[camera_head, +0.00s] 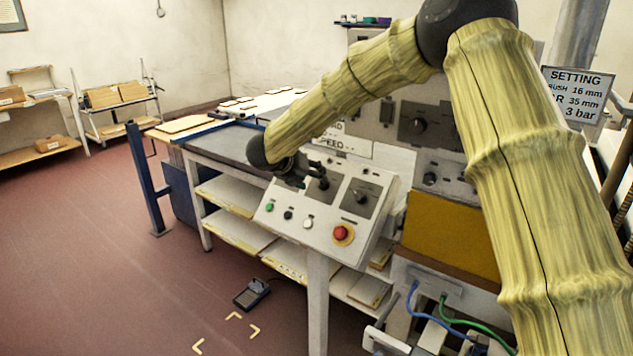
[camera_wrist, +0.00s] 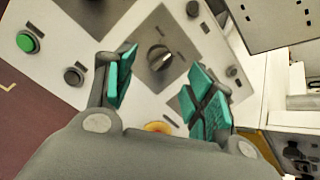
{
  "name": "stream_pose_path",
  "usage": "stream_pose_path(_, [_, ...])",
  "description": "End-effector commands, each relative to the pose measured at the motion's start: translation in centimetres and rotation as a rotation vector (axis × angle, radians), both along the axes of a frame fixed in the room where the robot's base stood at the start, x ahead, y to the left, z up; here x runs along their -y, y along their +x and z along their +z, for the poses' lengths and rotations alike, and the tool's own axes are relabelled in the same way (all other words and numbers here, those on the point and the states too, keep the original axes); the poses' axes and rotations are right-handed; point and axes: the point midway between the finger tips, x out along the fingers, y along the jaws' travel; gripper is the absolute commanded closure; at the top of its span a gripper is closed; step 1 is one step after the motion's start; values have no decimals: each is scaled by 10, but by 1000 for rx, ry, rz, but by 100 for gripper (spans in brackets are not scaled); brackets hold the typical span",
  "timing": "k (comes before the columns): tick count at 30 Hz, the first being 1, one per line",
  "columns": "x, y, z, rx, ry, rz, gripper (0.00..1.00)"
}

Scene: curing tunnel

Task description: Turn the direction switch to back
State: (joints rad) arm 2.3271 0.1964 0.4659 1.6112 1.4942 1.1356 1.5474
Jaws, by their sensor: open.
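A sloped grey control panel (camera_head: 285,232) carries dark rotary knobs on grey plates. One knob (camera_head: 323,183) is close to my gripper (camera_head: 308,175), and another knob (camera_head: 361,197) is to its right. In the wrist view, a round dark knob (camera_wrist: 159,57) on a grey plate shows between the spread teal fingers of my gripper (camera_wrist: 161,72). The fingers are open and hold nothing; I cannot tell whether they touch the knob. The labels are too small to read, so I cannot tell for sure which knob is the direction switch.
The panel's lower row has a green button (camera_head: 270,207), a black button (camera_head: 288,215), a white button (camera_head: 308,223) and a red mushroom button (camera_head: 341,233) on yellow. An upright cabinet with a yellow panel (camera_head: 450,232) stands right. A foot pedal (camera_head: 251,294) lies on the floor.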

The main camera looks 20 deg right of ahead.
Motion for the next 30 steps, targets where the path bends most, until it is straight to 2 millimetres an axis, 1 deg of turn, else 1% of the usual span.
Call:
stream_pose_path(1, [-6, -5, 7, 2, -1, 1, 46])
stream_pose_path(6, [-23, -19, 24, 1, 0, 0, 46])
stream_pose_path(13, [-35, -29, 36, -1, -1, 0, 46])
stream_pose_path(25, [-37, -31, 37, -1, 0, -1, 46])
stream_pose_path(30, [-45, -29, 29, 3, 19, -11, 46])
